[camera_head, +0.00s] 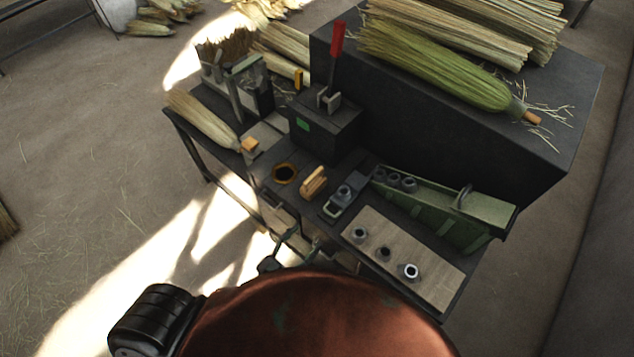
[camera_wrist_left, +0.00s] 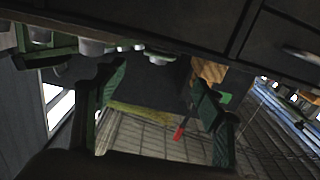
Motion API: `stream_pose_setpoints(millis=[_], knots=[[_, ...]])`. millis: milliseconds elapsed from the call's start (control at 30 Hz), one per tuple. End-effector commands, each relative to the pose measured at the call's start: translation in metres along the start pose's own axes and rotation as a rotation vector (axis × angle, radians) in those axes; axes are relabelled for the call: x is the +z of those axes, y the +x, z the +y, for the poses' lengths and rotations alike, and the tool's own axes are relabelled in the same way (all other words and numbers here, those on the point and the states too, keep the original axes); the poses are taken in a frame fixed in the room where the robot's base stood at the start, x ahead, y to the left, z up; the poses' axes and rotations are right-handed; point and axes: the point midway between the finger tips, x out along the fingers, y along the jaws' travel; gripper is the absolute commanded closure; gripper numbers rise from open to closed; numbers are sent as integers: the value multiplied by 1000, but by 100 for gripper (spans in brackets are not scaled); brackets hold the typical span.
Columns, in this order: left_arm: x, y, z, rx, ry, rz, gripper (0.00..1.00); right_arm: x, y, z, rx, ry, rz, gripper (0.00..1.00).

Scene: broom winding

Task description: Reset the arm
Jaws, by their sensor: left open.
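My left gripper (camera_head: 300,243) is in front of the workbench's near edge, low beside its drawers. Its fingers are apart with nothing between them. The two fingers (camera_wrist_left: 158,85) also stand wide apart in the left wrist view, and that picture looks tilted over. Behind them show the red lever (camera_wrist_left: 180,132) and a green light (camera_wrist_left: 225,98). The workbench (camera_head: 262,165) carries a dark machine (camera_head: 325,130) with an upright red lever (camera_head: 337,40). Most of my left arm is hidden. My right gripper is not in view.
A wooden board (camera_head: 400,245) with several metal rings and a green toolbox (camera_head: 450,210) are at the bench's right. A brush (camera_head: 313,181) lies mid-bench. A broom head (camera_head: 200,118) overhangs the left end. A green broom (camera_head: 435,70) lies on the dark cabinet. The left floor is mostly clear.

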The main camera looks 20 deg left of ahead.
Motion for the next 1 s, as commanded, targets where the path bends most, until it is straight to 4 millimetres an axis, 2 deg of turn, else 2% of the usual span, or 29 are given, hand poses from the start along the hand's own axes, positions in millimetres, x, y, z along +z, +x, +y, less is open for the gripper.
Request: stream_pose_setpoints(millis=[233, 267, 367, 467, 600, 667, 700, 800, 867, 900, 967, 1000], knots=[[3, 0, -1, -1, 1, -7, 37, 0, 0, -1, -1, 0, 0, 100], [8, 0, -1, -2, 1, -15, 37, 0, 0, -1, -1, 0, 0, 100], [38, -3, -7, -12, 5, -78, 37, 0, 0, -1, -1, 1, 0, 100], [94, -12, -18, -30, 9, -194, 37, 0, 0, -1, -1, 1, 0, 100], [191, -42, -36, -66, 11, -409, 37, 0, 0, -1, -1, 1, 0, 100], [230, -60, -43, -81, 8, -502, 37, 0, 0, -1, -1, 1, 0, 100], [256, -74, -47, -91, 5, -566, 37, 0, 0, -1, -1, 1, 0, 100], [316, -114, -55, -116, -7, -726, 37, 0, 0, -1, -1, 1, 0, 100], [350, -142, -58, -132, -17, -825, 37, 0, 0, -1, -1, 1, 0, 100], [371, -163, -59, -141, -26, -891, 37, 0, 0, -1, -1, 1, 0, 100], [400, -195, -58, -155, -41, -991, 37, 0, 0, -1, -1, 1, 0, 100], [418, -219, -57, -163, -51, -1059, 37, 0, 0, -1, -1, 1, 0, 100]])
